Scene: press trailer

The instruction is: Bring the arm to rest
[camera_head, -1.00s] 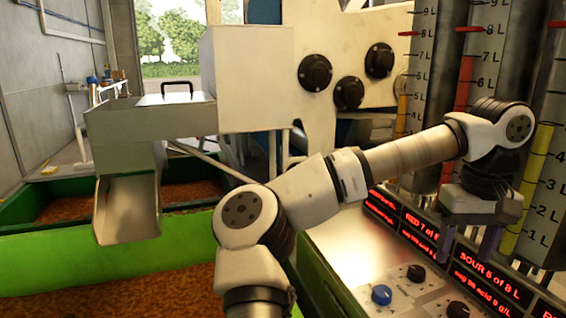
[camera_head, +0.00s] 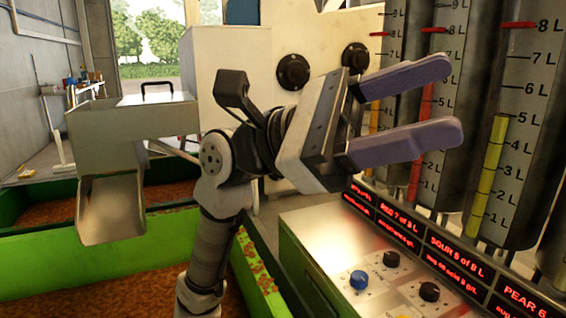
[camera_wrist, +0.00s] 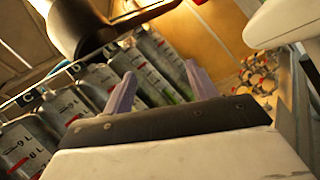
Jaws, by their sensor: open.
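My gripper (camera_head: 432,108) is open and empty in the head view. Its two purple fingers point right, held above the control panel and in front of the gauge cylinders. My arm is folded up, with the forearm rising from the bottom of the picture to the wrist. In the wrist view the two fingertips (camera_wrist: 160,85) stand apart with nothing between them. Behind them are several grey cylinders (camera_wrist: 105,85) with litre marks.
The control panel (camera_head: 325,245) has blue and black knobs and red lit displays (camera_head: 455,262). Gauge cylinders (camera_head: 510,120) stand at the right. A metal chute (camera_head: 112,210) hangs over green bins (camera_head: 70,260) of brown pomace-like material at the left. A pale machine with black knobs (camera_head: 293,72) stands behind.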

